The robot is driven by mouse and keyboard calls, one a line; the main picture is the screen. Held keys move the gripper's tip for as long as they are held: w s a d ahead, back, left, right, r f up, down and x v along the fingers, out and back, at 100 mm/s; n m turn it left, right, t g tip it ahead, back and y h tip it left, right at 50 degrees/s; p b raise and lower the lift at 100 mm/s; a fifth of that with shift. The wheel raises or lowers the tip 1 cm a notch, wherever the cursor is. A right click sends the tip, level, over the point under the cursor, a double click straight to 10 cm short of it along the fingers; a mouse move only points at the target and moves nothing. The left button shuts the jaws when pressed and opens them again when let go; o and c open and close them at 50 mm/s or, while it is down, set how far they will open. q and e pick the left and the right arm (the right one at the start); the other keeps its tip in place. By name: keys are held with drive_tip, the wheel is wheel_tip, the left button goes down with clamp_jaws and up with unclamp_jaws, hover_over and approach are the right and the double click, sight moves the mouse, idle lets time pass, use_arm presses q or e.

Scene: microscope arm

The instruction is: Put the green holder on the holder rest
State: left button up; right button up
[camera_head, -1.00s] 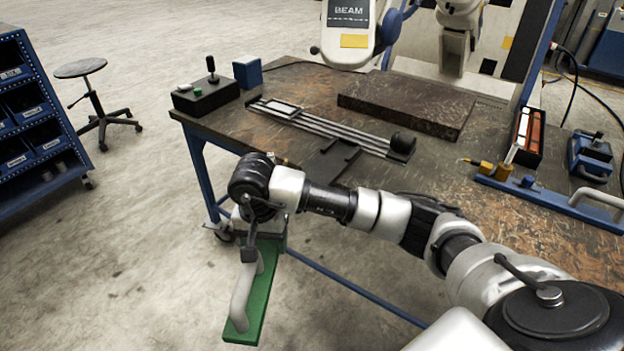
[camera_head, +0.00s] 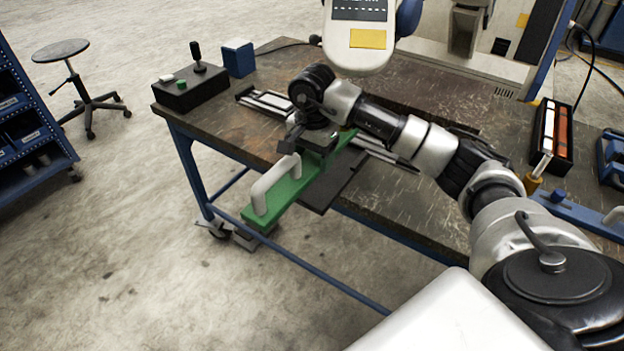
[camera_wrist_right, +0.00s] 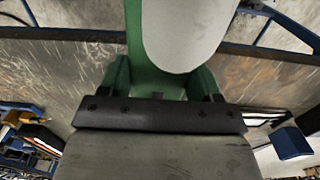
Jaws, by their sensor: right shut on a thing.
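The green holder (camera_head: 285,193), a long green bar with a pale grey handle (camera_head: 276,175), is held by my right gripper (camera_head: 308,143) above the table's front edge. Its near end sticks out past the edge over the floor. The black flat plate that looks like the holder rest (camera_head: 340,182) lies at the table edge, just right of and partly behind the holder. Whether the two touch cannot be told. In the right wrist view, the green holder (camera_wrist_right: 133,60) and its handle (camera_wrist_right: 185,30) stand in front of my wrist; the fingertips are hidden. My left gripper is not in view.
The brown table (camera_head: 410,205) carries a rail (camera_head: 265,101) behind the holder, a black control box (camera_head: 190,92) and a blue box (camera_head: 238,57) at left. A microscope head (camera_head: 358,30) hangs at the back. Blue-handled gear (camera_head: 575,208) lies at right.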

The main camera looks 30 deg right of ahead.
sight(312, 194)
drive_tip(key=f, duration=0.3)
drive_tip(key=shift+s+a+f, duration=0.15)
drive_tip(key=shift+s+f, duration=0.1)
drive_tip(key=shift+f, duration=0.65)
wheel_tip(312, 194, down, 4)
drive_tip(key=shift+r+p, duration=0.25)
drive_tip(key=shift+p, duration=0.15)
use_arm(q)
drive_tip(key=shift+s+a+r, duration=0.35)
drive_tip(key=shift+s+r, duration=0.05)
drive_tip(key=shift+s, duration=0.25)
use_arm(e)
drive_tip(key=shift+w, duration=0.1)
drive_tip(key=o, duration=1.5)
drive_tip(key=shift+c, duration=0.2)
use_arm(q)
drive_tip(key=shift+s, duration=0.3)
